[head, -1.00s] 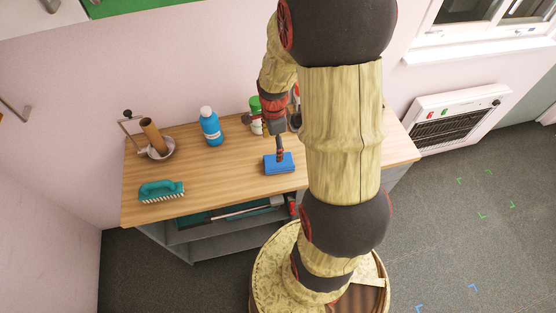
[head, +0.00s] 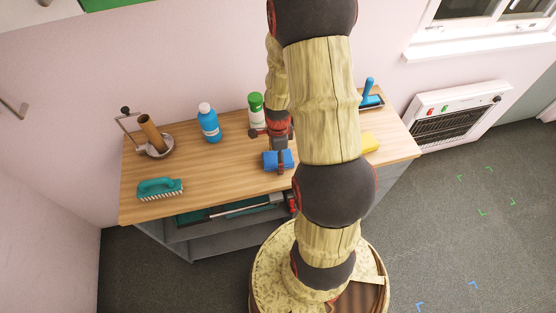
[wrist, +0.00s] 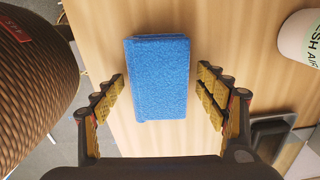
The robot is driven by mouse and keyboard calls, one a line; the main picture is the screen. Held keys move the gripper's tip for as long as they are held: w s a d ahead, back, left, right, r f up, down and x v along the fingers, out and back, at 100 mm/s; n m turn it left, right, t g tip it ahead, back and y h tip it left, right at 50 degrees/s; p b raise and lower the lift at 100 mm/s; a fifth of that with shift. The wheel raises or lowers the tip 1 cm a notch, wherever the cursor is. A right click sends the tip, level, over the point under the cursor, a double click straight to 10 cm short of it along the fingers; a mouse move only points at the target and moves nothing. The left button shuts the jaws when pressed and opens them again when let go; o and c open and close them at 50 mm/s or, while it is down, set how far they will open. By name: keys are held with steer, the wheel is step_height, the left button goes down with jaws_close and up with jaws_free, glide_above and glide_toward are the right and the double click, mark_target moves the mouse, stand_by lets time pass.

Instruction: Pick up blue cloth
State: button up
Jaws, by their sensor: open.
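The blue cloth (wrist: 160,82) is a folded, rectangular, fuzzy block lying on the wooden tabletop (wrist: 200,22). In the head view the cloth (head: 271,161) is near the front edge of the table, partly covered by my gripper (head: 281,158). In the wrist view my gripper (wrist: 162,95) is open, with one padded finger on each side of the cloth. A gap of bare wood shows between the cloth and each finger. I cannot tell how far above the tabletop the fingertips are.

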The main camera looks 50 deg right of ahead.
steer(key=shift+c, duration=0.4)
steer(key=c, duration=1.1)
steer(key=shift+c, duration=0.3)
